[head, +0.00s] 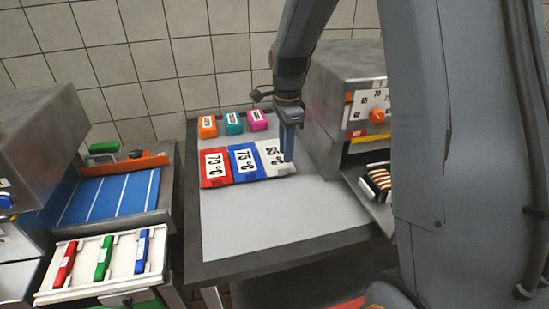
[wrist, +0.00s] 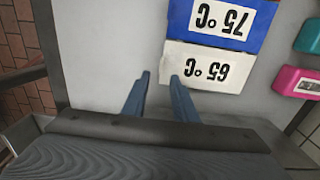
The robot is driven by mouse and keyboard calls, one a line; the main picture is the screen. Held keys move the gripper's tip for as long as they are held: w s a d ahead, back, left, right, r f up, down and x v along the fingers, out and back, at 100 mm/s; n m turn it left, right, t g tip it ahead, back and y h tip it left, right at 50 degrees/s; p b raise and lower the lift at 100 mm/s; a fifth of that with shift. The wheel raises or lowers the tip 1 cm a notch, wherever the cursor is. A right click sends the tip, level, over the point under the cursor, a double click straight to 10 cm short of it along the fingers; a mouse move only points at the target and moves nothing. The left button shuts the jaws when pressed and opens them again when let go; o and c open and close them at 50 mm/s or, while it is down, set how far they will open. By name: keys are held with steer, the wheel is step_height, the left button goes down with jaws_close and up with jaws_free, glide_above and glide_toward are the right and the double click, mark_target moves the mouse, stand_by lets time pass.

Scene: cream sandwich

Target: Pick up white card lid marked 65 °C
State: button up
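The white card lid marked 65 °C (head: 271,153) lies at the right end of a row of three lids on the table. In the wrist view the white lid (wrist: 206,68) shows its label upside down, at the upper right. My gripper (head: 286,158) is above the lid's right side in the head view. In the wrist view my gripper's fingertips (wrist: 160,76) are apart with nothing between them. One fingertip appears beside the lid's lower left corner; I cannot tell whether it touches.
The blue 75 °C lid (head: 246,162) adjoins the white one, and the red 70 °C lid (head: 215,168) is farther left. Orange, teal (head: 232,123) and pink boxes stand behind. A grey machine (head: 335,95) stands close on the right. The table front (head: 270,225) is clear.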

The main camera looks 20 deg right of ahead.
mark_target(284, 164)
steer(key=shift+a+f+p, duration=0.2)
steer(key=shift+f+p, duration=0.85)
steer(key=shift+f, duration=1.95)
jaws_close()
